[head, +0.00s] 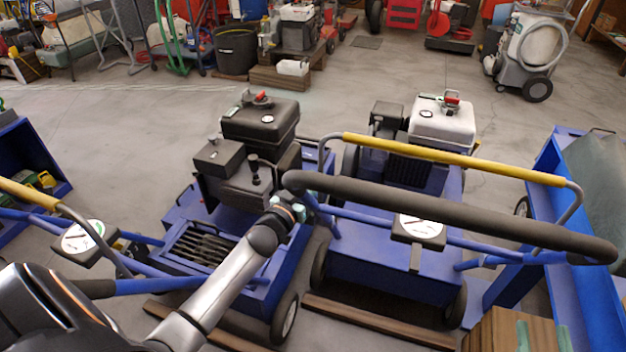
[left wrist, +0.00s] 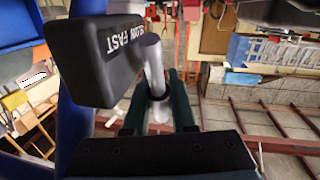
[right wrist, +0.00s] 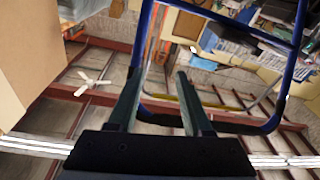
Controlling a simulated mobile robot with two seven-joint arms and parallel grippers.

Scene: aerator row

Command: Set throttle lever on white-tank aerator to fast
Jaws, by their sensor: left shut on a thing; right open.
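The white-tank aerator (head: 443,128) stands right of centre in the head view, beside the black-tank aerator (head: 260,118). In the left wrist view a black throttle box (left wrist: 95,62) marked SLOW and FAST has a pale grey throttle lever (left wrist: 152,62) at its FAST end. My left gripper (left wrist: 158,108) is shut on this throttle lever.
A black foam handlebar (head: 450,215) and a yellow bar (head: 450,158) cross in front of the white-tank aerator. A dial (head: 420,228) sits behind the handlebar. A brown box (head: 490,330) is by my right gripper. Another blue machine (head: 545,180) stands right.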

